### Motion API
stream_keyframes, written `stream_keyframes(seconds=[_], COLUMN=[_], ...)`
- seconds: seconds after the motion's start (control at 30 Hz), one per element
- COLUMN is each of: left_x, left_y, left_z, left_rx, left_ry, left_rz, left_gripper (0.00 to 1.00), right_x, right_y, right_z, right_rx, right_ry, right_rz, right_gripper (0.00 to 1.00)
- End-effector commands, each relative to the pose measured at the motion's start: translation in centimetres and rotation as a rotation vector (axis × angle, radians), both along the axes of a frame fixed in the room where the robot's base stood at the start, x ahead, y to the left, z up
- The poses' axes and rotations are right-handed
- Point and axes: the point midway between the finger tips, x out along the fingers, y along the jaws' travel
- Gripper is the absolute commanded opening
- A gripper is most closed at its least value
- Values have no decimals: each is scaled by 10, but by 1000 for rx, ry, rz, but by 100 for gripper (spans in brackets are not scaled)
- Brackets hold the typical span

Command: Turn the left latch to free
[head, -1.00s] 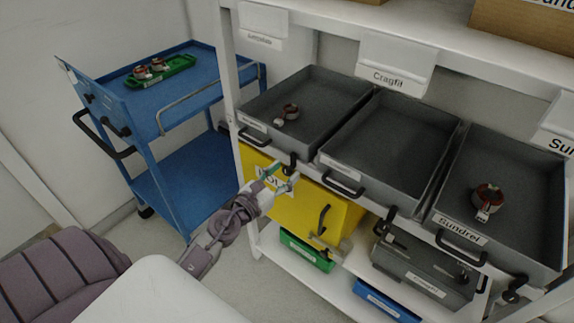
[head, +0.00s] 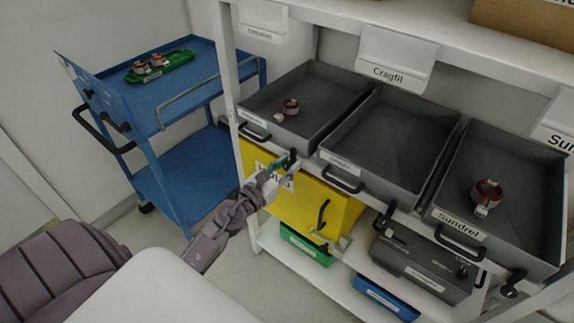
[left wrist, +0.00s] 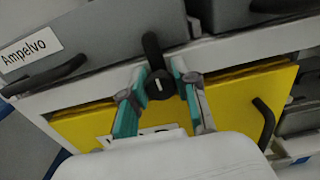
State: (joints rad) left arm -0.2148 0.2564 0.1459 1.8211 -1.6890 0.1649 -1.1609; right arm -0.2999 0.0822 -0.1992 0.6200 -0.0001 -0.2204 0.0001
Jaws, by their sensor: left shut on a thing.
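The left latch is a small black knob with a lever on the white shelf edge. In the left wrist view the latch (left wrist: 161,86) has its lever pointing up, a little left, over the rim of the grey tray (left wrist: 105,35). A short white mark shows on its face. My left gripper (left wrist: 160,68) has one teal-padded finger on each side of it and is shut on it. In the head view the latch (head: 292,155) is partly hidden by my left gripper (head: 283,166). My right gripper is not in view.
A yellow bin (head: 300,210) hangs right under the latch. Grey trays stand on the shelf; the left tray (head: 325,80) and right tray (head: 530,180) hold copper-coloured parts, and the middle tray (head: 400,140) is empty. A blue cart (head: 185,85) carries a green tray (head: 180,60).

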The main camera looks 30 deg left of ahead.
Motion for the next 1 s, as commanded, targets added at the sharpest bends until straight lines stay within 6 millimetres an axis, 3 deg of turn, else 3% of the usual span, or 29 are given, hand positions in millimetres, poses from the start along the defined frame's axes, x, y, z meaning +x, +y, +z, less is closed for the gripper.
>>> stream_keyframes(seconds=[0.37,1.0], left_x=[0,0], left_y=[1,2], left_z=[1,0], left_rx=[-162,-759], left_ry=[15,60], left_rz=[0,1], left_gripper=[0,0], right_x=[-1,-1], right_y=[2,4], right_z=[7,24], right_rx=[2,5], right_ry=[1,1], right_rz=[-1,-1], right_gripper=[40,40])
